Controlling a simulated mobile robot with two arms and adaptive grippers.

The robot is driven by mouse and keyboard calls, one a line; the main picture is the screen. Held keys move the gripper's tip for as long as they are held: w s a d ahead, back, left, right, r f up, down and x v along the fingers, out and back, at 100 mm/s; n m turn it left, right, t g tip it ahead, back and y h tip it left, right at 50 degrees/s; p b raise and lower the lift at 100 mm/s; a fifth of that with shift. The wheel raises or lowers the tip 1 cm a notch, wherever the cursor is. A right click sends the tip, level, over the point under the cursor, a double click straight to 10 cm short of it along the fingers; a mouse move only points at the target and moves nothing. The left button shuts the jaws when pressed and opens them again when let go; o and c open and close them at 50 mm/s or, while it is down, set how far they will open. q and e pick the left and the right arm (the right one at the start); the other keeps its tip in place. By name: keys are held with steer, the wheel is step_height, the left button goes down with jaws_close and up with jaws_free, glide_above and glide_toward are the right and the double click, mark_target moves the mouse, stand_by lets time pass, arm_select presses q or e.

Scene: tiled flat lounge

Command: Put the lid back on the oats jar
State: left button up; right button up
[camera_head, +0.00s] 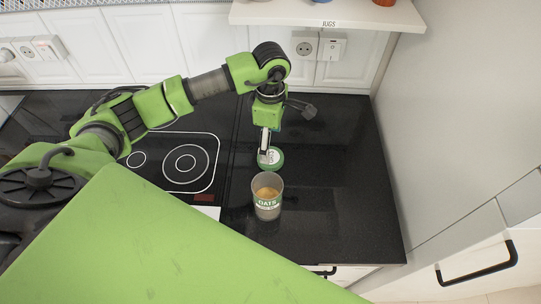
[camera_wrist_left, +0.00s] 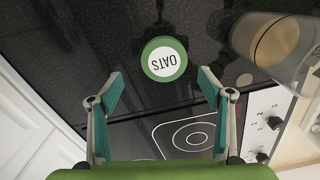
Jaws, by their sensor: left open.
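The oats lid (camera_head: 271,158) is a green disc with a white OATS label. It lies on the black counter just behind the open oats jar (camera_head: 267,204), a clear upright jar with oats inside. My left gripper (camera_head: 265,146) points down over the lid, open and empty. In the left wrist view, the lid (camera_wrist_left: 164,60) shows just beyond the two spread fingertips (camera_wrist_left: 160,76), roughly centred between them and apart from both. The jar (camera_wrist_left: 280,40) stands to the right in that view. My right gripper is not in view.
A cooktop (camera_head: 183,163) lies left of the jar on the black counter (camera_head: 340,190). The counter right of the jar is clear up to the grey cabinet side (camera_head: 455,90). A shelf labelled JUGS (camera_head: 330,14) hangs above the back.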

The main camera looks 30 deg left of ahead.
mark_target(271, 159)
arm_select(q)
steer(key=shift+f, duration=0.15)
steer(key=shift+s+f+p, duration=0.1)
steer(key=shift+f+p, duration=0.1)
steer(key=shift+p, duration=0.15)
steer(key=f, duration=0.1)
steer(key=f+p, duration=0.1)
steer(key=f, duration=0.1)
steer(key=f+p, duration=0.1)
steer(key=shift+s+d+f, duration=0.1)
steer(key=shift+s+f, duration=0.2)
steer(key=shift+f, duration=0.05)
steer(key=shift+c, duration=0.8)
steer(key=c, duration=0.9)
